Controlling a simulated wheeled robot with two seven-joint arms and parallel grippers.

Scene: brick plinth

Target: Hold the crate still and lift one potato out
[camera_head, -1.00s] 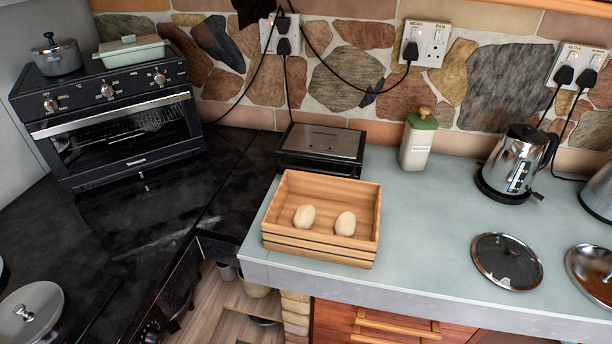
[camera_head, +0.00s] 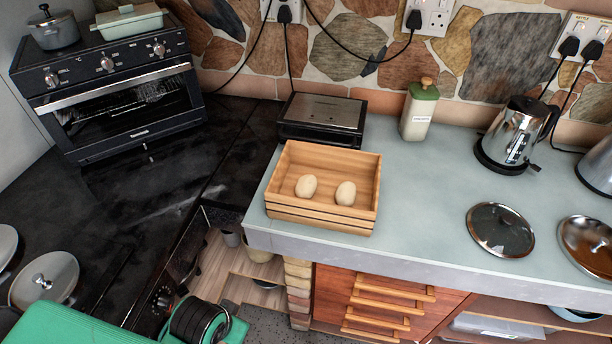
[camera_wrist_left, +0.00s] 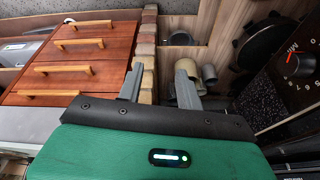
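A slatted wooden crate (camera_head: 320,222) stands on the pale worktop near its left front corner. Two potatoes lie inside it, a left potato (camera_head: 306,186) and a right potato (camera_head: 345,193), a little apart. In the left wrist view my left gripper (camera_wrist_left: 158,82) is open, its two grey fingers well apart with nothing between them. The crate is not in that view. In the head view only part of my green left arm (camera_head: 85,325) shows at the lower left, below and left of the crate; its fingers are out of frame. My right gripper is in neither view.
A black and steel appliance (camera_head: 322,118) stands close behind the crate. A green-lidded canister (camera_head: 418,110), a kettle (camera_head: 515,135) and a glass lid (camera_head: 500,230) are to the right. The worktop right of the crate is clear. Wooden drawers (camera_head: 385,305) are below.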

